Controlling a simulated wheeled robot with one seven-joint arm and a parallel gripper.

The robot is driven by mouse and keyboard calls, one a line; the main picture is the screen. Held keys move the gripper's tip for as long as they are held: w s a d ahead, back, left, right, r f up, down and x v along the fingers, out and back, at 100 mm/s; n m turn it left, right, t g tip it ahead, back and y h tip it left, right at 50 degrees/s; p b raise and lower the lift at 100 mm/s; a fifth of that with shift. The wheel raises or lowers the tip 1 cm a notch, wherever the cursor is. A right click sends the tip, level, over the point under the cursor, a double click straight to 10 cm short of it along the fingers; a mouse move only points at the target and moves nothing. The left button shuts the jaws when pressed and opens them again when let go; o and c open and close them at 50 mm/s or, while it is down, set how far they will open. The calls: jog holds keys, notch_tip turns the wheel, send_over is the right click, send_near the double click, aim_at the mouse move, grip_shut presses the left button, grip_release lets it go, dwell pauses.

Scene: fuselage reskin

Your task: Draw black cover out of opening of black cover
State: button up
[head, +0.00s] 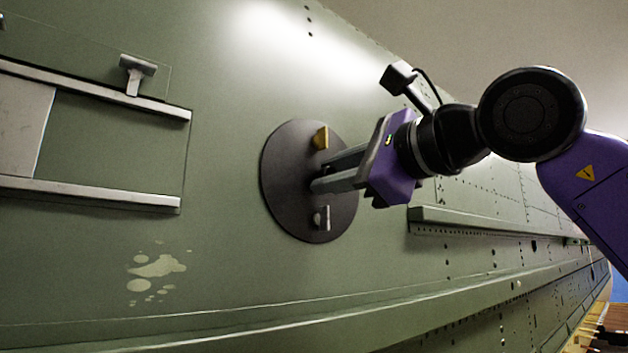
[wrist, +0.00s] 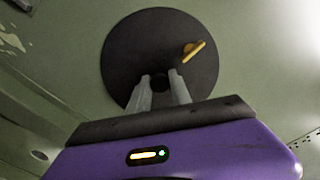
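The black cover (head: 287,205) is a round dark disc on the green fuselage skin, in the middle of the head view. It also fills the upper middle of the wrist view (wrist: 125,55). It lies against the skin, and its opening is hidden behind it. My gripper (head: 320,176) points straight at the disc's centre. In the wrist view my gripper's two grey fingers (wrist: 160,82) stand on either side of a small dark knob at that centre and appear to clasp it. Actual contact is hard to see.
A gold tab (head: 321,138) and a silver tab (head: 321,218) stand on the disc near its rim. Metal rails (head: 90,192) frame a panel at the left. A long ledge (head: 200,325) runs below. The air in front of the skin is clear.

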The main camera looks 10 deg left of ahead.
grip_shut()
jog(key=shift+b+v, duration=0.65)
jog(key=shift+v, duration=0.9)
jog(key=shift+b+v, duration=0.5)
jog(key=shift+v, duration=0.95)
